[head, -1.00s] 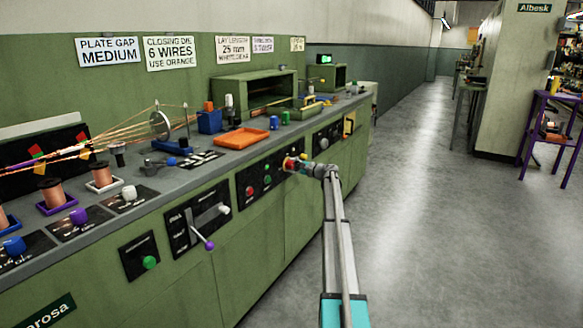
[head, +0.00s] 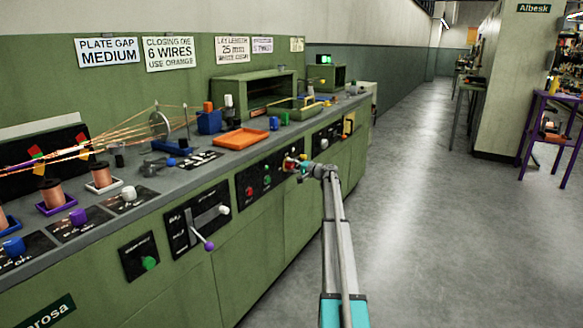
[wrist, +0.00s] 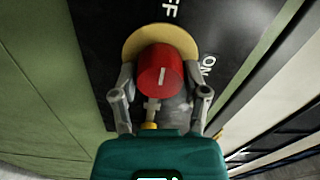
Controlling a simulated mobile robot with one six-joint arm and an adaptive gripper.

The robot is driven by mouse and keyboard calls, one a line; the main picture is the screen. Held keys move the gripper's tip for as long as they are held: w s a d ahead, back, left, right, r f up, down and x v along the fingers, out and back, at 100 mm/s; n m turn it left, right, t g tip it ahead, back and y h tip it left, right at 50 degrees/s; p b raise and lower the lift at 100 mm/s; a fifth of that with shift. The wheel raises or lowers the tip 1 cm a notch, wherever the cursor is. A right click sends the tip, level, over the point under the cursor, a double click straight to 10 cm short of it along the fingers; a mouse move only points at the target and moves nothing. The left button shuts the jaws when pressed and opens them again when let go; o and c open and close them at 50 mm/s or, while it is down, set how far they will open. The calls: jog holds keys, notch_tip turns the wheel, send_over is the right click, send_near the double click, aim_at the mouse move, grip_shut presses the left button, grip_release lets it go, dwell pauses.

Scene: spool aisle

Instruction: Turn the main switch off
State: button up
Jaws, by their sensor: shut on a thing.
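The main switch is a red round knob (wrist: 160,72) with a pale pointer mark on a yellow collar (wrist: 133,45), set in a black plate (wrist: 95,30) on the green machine front. The plate reads "ON" at the right of the knob in the wrist view, and letters ending in "FF" stand above it. The pointer mark is close to upright in that view, toward the "FF" letters. My gripper (wrist: 160,98) has a finger on each side of the knob and is shut on it. In the head view my gripper (head: 304,168) reaches the machine front, and the knob (head: 289,164) shows only partly.
The green machine (head: 255,230) runs along the left with buttons and a purple-tipped lever (head: 207,243). An orange tray (head: 241,138) and spools stand on its top. The grey aisle floor (head: 430,220) at right is clear. A purple table (head: 550,120) stands far right.

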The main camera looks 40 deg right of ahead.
jog(key=shift+a, duration=0.1)
jog(key=o, duration=1.1)
jog(key=shift+o, duration=0.2)
jog(key=shift+s, duration=0.1)
jog(key=v, duration=1.2)
jog(key=shift+f, duration=0.1)
